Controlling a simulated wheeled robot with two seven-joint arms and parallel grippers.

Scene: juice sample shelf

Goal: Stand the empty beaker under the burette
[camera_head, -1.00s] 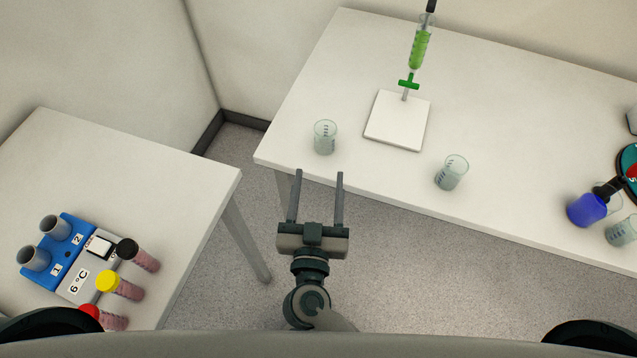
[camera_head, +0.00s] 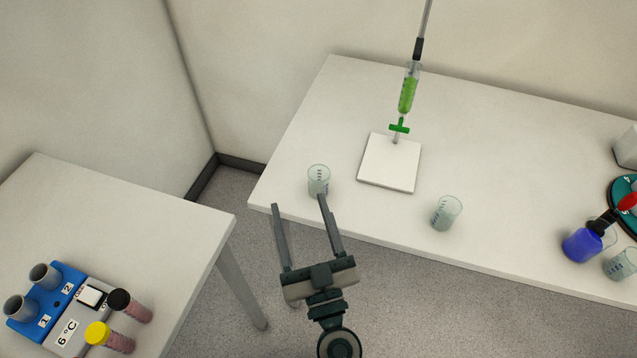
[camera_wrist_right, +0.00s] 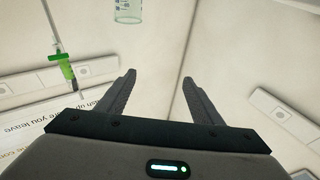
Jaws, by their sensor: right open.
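A clear beaker (camera_head: 319,178) stands upright near the left front part of the far table and looks empty; it shows in the right wrist view (camera_wrist_right: 128,10), cut by the top edge. A second clear beaker (camera_head: 446,213) stands to its right near the front edge. The burette (camera_head: 408,95), with green liquid and a green tap, hangs above a white square plate (camera_head: 388,163). My right gripper (camera_head: 298,202) is open and empty at the table's front edge; its right fingertip appears just below the first beaker in the picture. Contact cannot be told. My left gripper is not in view.
At the far table's right are a blue-filled bottle (camera_head: 582,245), another beaker (camera_head: 621,264) and a round teal item (camera_head: 624,205). A left table (camera_head: 120,210) holds a blue-grey block (camera_head: 60,305) and capped tubes. The tabletop between beaker and plate is clear.

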